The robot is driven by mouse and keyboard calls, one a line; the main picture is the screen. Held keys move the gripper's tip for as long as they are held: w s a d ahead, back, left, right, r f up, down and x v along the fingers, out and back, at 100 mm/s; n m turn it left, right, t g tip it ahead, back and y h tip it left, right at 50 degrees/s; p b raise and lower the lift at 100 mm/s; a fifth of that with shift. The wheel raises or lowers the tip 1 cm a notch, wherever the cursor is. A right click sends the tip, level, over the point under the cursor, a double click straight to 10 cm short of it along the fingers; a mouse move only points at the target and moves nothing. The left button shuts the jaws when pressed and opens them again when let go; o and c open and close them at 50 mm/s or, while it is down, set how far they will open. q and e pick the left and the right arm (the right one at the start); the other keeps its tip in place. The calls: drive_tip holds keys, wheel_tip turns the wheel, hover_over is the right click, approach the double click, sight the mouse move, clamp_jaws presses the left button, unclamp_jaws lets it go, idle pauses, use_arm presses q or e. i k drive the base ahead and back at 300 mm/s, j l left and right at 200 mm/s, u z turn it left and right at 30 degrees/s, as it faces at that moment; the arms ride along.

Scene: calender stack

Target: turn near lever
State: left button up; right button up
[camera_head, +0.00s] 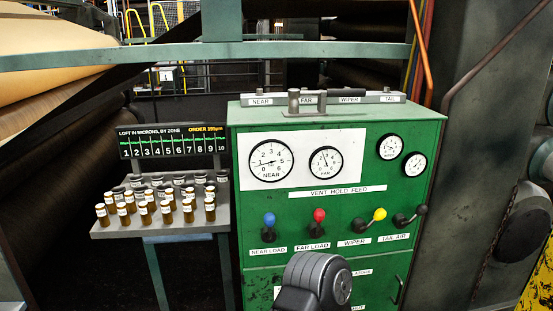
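The near lever, labelled NEAR LOAD, has a blue knob (269,219) and is the leftmost of the row on the green cabinet's front. Its knob stands above its pivot, roughly upright. To its right are the red-knobbed FAR LOAD lever (319,215), also roughly upright, the yellow-knobbed WIPER lever (379,214), tilted up to the right, and the black-knobbed TAIL AIR lever (421,209), tilted right. Neither gripper's fingers show. A dark grey rounded part, apparently of my own arm, rises at bottom centre, below the levers and apart from the blue knob in the picture.
The green cabinet (340,120) carries NEAR and FAR dials (271,161) and smaller dials at right. A grey shelf (160,228) at left holds several small brown bottles (165,212) beneath a black readout board (172,142). A green rail (130,56) crosses above.

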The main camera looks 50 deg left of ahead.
sight(268, 218)
drive_tip(key=u, duration=1.7)
drive_tip(key=z, duration=1.7)
drive_tip(key=k+j, duration=0.5)
